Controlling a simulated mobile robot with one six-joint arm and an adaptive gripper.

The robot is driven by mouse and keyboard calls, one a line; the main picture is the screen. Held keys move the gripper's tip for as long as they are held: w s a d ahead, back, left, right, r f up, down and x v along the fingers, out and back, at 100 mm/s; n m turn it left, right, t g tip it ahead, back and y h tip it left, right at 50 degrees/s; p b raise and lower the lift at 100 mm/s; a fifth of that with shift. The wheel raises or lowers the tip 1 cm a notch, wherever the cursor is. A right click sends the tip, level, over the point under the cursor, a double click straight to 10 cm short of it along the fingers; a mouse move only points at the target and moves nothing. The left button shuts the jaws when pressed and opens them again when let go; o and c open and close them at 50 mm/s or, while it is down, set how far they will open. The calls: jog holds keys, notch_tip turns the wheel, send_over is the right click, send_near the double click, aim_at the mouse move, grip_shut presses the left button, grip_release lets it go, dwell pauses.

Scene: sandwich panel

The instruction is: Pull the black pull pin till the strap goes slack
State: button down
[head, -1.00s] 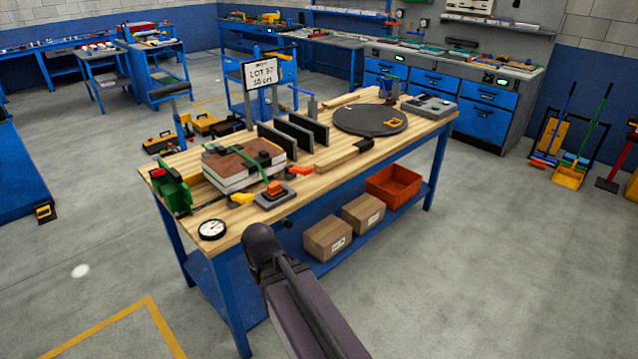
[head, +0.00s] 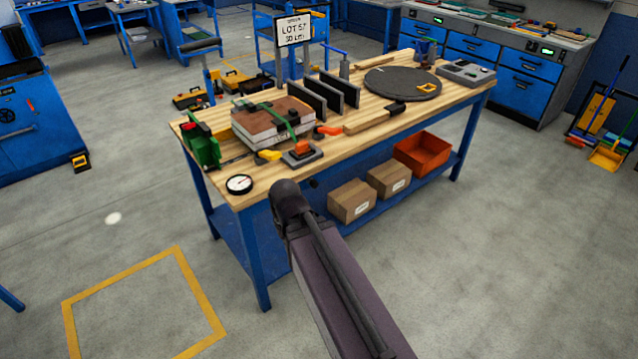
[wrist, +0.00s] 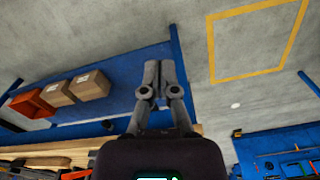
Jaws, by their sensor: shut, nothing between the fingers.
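A layered panel (head: 272,121) with a brown top and pale lower layers lies at the left part of the wooden bench. A green strap (head: 285,122) runs over it. A green clamp-like fixture (head: 204,150) stands at its left, on the bench end. I cannot pick out the black pull pin for sure at this size. My gripper (wrist: 160,68) is shut and empty in the wrist view, in front of the blue lower shelf and the floor, apart from the strap. In the head view my arm end hides part of the bench's front edge.
On the bench (head: 370,138) are a dial gauge (head: 239,184), an orange-topped grey block (head: 302,153), black upright plates (head: 339,92) and a round dark disc (head: 402,83). Cartons (head: 352,201) and an orange bin (head: 422,151) sit on the lower shelf. The floor in front is clear.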

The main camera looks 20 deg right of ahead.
jog(key=c, duration=1.4)
grip_release()
